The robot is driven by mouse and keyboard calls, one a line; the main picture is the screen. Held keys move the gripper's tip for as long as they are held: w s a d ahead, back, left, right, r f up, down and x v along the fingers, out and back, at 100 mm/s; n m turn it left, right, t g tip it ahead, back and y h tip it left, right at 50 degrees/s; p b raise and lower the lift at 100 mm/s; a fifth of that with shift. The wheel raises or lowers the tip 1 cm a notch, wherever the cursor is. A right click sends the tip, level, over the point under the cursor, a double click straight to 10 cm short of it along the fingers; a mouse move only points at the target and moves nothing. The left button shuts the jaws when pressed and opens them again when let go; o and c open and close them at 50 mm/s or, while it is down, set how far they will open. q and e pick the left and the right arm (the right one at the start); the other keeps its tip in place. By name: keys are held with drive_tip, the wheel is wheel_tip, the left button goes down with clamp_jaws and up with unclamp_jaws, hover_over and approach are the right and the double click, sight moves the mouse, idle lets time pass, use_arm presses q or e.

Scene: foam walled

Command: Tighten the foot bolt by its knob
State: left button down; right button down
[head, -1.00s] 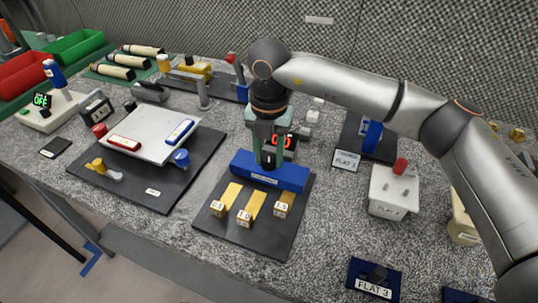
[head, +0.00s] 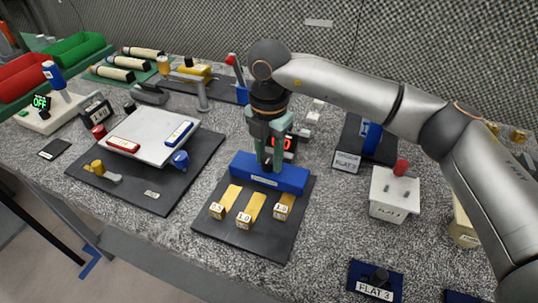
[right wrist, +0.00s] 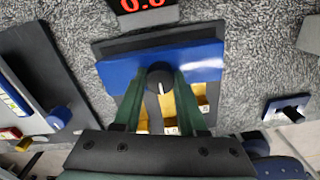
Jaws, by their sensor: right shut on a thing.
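My right gripper (head: 268,163) points down at the blue block (head: 290,178) on a dark base plate. In the right wrist view its two green fingers (right wrist: 159,85) are shut on a round black knob (right wrist: 159,76) with a white mark line, on top of the block. The blue block (right wrist: 205,60) also shows there. In the head view the fingers mostly hide the knob. Whatever lies under the knob is hidden. My left gripper is not in view.
Yellow strips (head: 254,207) with number tags lie in front of the block. A red-digit display (right wrist: 143,4) stands behind it. A grey plate with coloured knobs (head: 152,137) is to the left. A white box (head: 394,196) stands to the right.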

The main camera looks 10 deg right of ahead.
sight(269, 158)
drive_tip(key=shift+r, duration=0.1)
drive_tip(key=shift+c, duration=2.3)
unclamp_jaws()
wheel_tip(269, 158, up, 12)
drive_tip(key=shift+r, duration=0.2)
